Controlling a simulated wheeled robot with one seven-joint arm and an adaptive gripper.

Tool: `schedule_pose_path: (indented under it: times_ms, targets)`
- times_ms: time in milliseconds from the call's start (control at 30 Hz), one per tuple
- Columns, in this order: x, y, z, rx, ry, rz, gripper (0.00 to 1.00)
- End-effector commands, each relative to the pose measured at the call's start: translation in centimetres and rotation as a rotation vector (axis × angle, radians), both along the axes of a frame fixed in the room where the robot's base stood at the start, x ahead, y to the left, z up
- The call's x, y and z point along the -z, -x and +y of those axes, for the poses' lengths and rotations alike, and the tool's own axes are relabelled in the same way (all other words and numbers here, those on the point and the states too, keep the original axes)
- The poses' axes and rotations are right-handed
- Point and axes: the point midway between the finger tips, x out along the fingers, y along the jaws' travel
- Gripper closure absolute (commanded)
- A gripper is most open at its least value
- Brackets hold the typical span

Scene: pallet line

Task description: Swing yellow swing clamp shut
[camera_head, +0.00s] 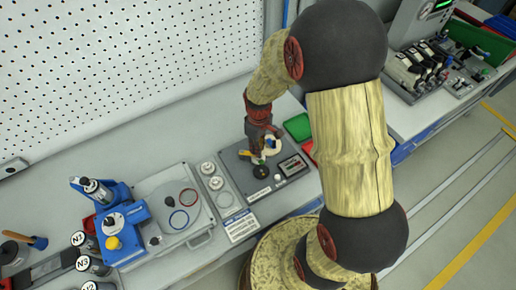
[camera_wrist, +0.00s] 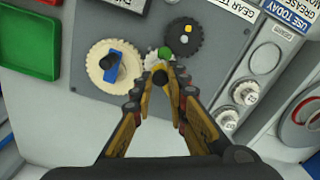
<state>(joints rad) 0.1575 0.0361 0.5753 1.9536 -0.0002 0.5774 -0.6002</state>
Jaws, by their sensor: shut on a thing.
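In the head view a blue fixture (camera_head: 117,225) stands left, below a perforated wall (camera_head: 110,65).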

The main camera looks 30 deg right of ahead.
Motion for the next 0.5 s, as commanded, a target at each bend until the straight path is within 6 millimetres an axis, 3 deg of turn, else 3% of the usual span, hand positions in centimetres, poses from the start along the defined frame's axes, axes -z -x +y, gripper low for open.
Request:
schedule_pose_path:
  times_ms: [467, 500]
  targets:
    - [-0.17, -0.34, -0.08, -0.016, 0.001, -0.006, 1.00]
    - [-0.18, -0.35, -0.09, -0.015, 0.001, -0.007, 0.84]
